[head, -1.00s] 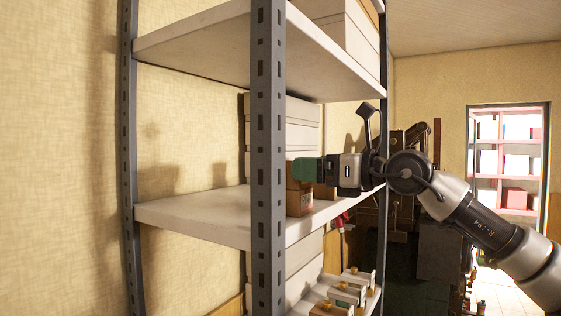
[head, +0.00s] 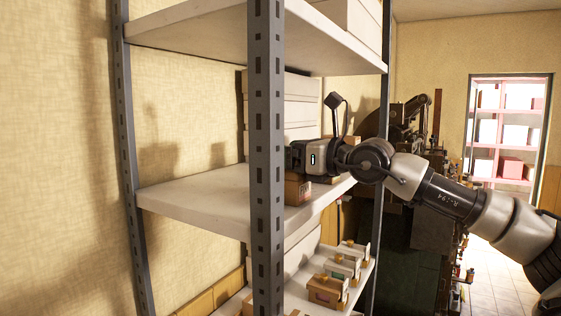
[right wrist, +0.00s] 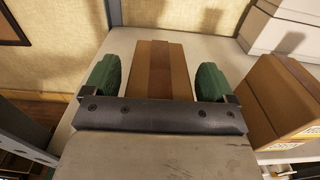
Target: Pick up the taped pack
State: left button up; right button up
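The brown taped pack (right wrist: 160,70), with a darker tape strip along its top, lies on the middle shelf (right wrist: 110,155). In the right wrist view it is between the green fingertips of my right gripper (right wrist: 158,78). The gripper is open, with a gap on each side of the pack. In the head view the right gripper (head: 312,157) reaches left over the shelf, its fingertips hidden behind the post. A brown box (head: 297,190) shows below it, apparently this pack. My left gripper is not in view.
A second brown box with a label (right wrist: 290,100) stands to the right of the gripper. White boxes (head: 285,100) are stacked behind. A grey shelf post (head: 266,150) stands in front, and the upper shelf (head: 200,42) is overhead. Small boxes (head: 325,290) sit on the lower shelf.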

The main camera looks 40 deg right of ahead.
jog(key=c, duration=0.9)
jog(key=shift+c, duration=0.2)
jog(key=shift+r, duration=0.85)
notch_tip(320, 180, up, 2)
jog(key=shift+r+p, duration=0.1)
jog(key=shift+p, duration=0.25)
jog(key=s+d+r+b, duration=0.2)
jog(key=s+d+r, duration=0.5)
jog(key=s, duration=0.2)
jog(key=shift+s+b, duration=0.15)
jog(key=shift+b, duration=0.25)
